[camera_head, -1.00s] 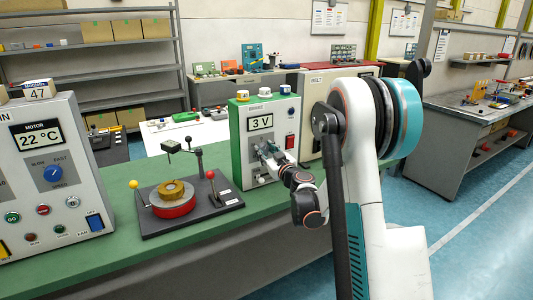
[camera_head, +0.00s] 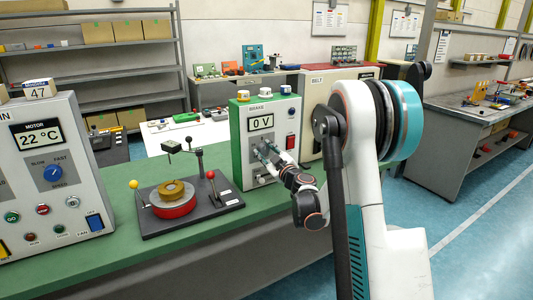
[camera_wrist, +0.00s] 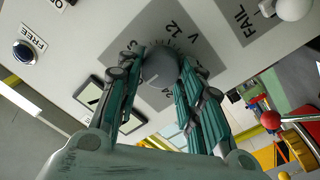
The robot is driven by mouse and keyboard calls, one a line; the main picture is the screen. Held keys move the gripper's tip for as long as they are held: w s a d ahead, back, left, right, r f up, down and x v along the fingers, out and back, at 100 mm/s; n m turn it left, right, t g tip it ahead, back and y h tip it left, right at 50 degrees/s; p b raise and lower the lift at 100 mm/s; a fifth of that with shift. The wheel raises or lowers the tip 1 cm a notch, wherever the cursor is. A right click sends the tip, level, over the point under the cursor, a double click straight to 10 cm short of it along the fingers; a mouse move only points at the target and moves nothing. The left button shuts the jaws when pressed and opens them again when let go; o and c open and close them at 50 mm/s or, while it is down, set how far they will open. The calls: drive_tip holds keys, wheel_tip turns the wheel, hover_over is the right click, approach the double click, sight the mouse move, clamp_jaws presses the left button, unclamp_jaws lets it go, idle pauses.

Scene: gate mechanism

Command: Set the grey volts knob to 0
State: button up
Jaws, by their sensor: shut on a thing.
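The grey volts knob (camera_wrist: 160,68) is on the front panel of the green-sided brake box (camera_head: 238,150). In the wrist view it sits between the two fingers of my gripper (camera_wrist: 162,75), which are shut on it. A dial scale with a "12" and a "V" shows beside the knob. The brake display (camera_head: 261,122) reads 0 V. In the head view my gripper (camera_head: 268,150) is at the box's front and hides most of the knob.
A panel with a 22 °C motor display (camera_head: 38,135) stands at the left. A dark stand with a red and brass disc (camera_head: 173,200) is on the green bench between.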

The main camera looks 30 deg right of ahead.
drive_tip(key=o, duration=1.1)
drive_tip(key=shift+c, duration=0.2)
drive_tip(key=shift+s, duration=0.1)
drive_tip(key=s, duration=1.1)
drive_tip(key=shift+s+f, duration=0.35)
drive_tip(key=shift+s, duration=0.05)
